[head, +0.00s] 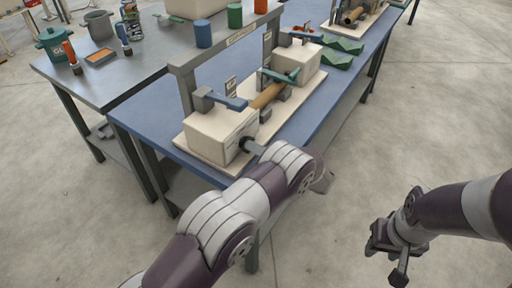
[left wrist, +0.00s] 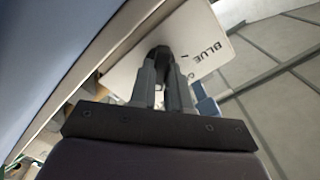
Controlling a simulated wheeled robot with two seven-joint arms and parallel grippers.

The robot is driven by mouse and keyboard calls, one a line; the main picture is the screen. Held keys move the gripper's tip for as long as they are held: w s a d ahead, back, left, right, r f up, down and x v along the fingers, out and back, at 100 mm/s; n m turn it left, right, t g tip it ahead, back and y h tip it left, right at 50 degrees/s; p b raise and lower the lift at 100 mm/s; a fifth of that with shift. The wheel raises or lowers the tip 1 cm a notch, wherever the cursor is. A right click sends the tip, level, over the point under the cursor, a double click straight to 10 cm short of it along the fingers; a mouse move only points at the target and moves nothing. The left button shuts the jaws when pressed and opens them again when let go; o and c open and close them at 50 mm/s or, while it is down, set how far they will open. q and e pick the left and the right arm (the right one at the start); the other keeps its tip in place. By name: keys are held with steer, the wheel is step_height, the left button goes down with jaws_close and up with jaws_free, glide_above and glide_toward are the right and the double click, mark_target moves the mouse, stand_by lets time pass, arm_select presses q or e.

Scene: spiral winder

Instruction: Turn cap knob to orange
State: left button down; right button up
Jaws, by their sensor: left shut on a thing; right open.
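The spiral winder has a near cream block (head: 220,133), a far cream block (head: 297,63) and a brown cylinder (head: 267,96) between them. A dark cap knob (head: 245,143) sits on the near block's end face; it also shows in the left wrist view (left wrist: 160,53). The word BLUE is printed on that face, with other marks partly hidden. My left gripper (head: 254,147) is shut on the knob, its two fingers (left wrist: 166,75) at its sides. Which colour the knob points to cannot be told. My right gripper (head: 388,248) is open and empty, away from the bench over the floor.
The winder stands on a pale board on a blue-topped bench (head: 150,125). Blue-grey levers (head: 222,100) top the blocks. Green wedges (head: 343,45) lie behind. The floor at right is clear.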

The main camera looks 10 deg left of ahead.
arm_select(q)
steer(key=shift+m, duration=0.8)
steer(key=c, duration=1.1)
jaws_free()
steer(key=b+v, duration=0.2)
steer(key=v, duration=1)
steer(key=shift+s+d, duration=0.1)
steer(key=shift+d, duration=0.25)
